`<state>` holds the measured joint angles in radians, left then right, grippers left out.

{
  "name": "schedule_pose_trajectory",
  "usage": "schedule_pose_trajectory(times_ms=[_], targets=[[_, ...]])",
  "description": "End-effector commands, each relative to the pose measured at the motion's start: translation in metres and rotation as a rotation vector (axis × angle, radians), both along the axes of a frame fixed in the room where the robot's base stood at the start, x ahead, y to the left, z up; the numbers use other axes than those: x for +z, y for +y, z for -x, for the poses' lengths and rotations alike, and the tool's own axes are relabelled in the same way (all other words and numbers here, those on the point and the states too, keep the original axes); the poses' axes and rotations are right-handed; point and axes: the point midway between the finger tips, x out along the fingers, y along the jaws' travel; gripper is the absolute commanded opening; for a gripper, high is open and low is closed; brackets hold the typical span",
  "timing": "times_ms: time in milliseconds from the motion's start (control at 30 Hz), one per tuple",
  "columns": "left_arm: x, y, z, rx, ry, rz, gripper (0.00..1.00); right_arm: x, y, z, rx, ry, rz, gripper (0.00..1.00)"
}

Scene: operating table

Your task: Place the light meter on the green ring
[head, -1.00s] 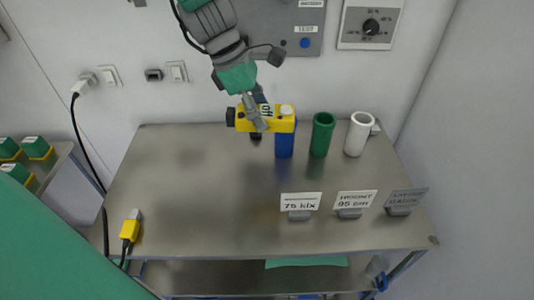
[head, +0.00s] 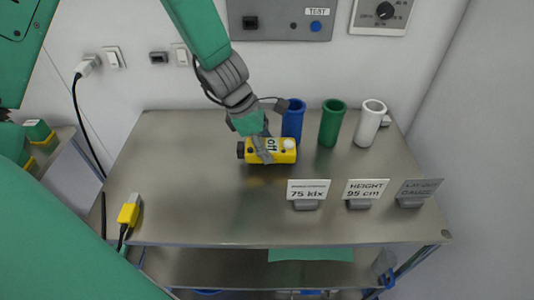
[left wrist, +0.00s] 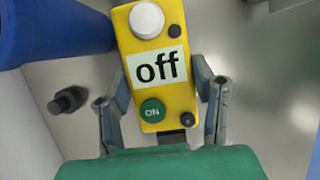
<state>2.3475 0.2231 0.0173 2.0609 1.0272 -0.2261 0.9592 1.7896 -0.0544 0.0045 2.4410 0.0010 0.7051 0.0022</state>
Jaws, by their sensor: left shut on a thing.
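The light meter is a yellow box (head: 286,156) with a white dome, a label reading "off" and a green ON button (left wrist: 152,111). My left gripper (head: 264,151) is shut on it, one finger along each side in the left wrist view (left wrist: 163,95). It is in front of the blue tube; I cannot tell if it touches the table. No flat green ring shows clearly; a green open-topped tube (head: 332,124) stands upright at the back of the table, right of the meter. My right gripper is not in view.
A blue tube (head: 293,118) and a white tube (head: 369,124) flank the green one. Signs reading "75 klx" (head: 308,190) and "HEIGHT 95 cm" (head: 364,189) and a grey sign (head: 417,190) stand nearer. A yellow plug (head: 128,214) lies front left. The metal table (head: 190,200) is otherwise mostly clear.

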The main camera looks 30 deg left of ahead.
Motion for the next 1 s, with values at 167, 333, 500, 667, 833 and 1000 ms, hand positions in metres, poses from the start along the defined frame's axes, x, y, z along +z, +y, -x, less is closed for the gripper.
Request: schedule_pose_trajectory(times_ms=[167,333,500,667,833,1000], targets=[[-0.024,0.000,0.000,0.001,0.000,0.003,0.09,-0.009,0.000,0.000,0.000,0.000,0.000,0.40],[-0.022,0.000,0.000,0.000,-0.001,0.000,0.09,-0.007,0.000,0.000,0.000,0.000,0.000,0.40],[-0.023,-0.001,0.000,-0.001,-0.001,-0.002,0.71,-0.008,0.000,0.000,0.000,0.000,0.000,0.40],[-0.023,-0.001,0.000,-0.001,-0.001,-0.002,0.71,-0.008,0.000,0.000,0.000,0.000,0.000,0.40],[-0.022,0.000,0.000,0.000,0.000,0.000,0.71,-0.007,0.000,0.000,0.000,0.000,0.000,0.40],[-0.004,0.005,0.003,-0.001,-0.003,-0.001,0.71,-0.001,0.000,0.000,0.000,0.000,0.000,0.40]])
